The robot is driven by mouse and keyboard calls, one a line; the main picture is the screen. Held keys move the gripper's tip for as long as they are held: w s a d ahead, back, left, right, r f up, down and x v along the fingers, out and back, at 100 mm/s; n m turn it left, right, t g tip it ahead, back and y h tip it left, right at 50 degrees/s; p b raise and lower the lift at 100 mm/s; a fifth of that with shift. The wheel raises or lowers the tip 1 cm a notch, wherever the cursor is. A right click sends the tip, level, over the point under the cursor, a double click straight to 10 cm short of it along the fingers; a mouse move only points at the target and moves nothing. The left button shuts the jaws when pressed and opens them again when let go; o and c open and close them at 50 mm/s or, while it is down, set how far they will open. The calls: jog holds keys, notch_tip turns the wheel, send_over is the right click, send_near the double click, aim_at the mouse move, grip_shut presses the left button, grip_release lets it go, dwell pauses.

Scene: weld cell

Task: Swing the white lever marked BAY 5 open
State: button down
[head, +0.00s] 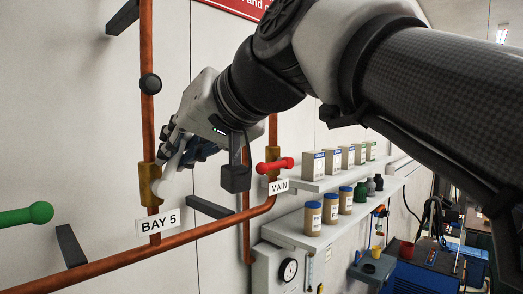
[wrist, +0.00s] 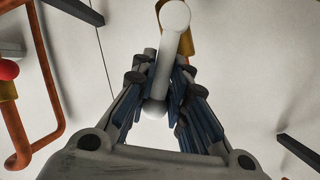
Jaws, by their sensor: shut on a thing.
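The white lever (head: 173,165) sits on a brass valve body (head: 149,184) on the vertical copper pipe, just above the BAY 5 sign (head: 157,223). My gripper (head: 183,150) is at the lever in the head view, with its fingers partly hiding it. In the wrist view the white lever (wrist: 168,62) runs from its round hub at the top down between the fingers of my gripper (wrist: 157,95). The fingers are shut on the lever near its knobbed end. The brass body (wrist: 187,40) shows partly behind the hub.
A red lever (head: 275,165) above the MAIN sign (head: 278,186) is close to the right of my gripper. A green lever (head: 27,215) is at the left. Dark brackets (head: 70,245) stick out from the wall. Shelves (head: 325,178) with boxes and jars are at the right.

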jog(key=shift+s+a+r, duration=0.1)
jog(key=shift+s+r, duration=0.05)
jog(key=shift+r, duration=0.05)
dwell(0.4)
jog(key=c, duration=1.6)
grip_release()
jog(key=shift+s, duration=0.1)
jog(key=shift+f, duration=0.1)
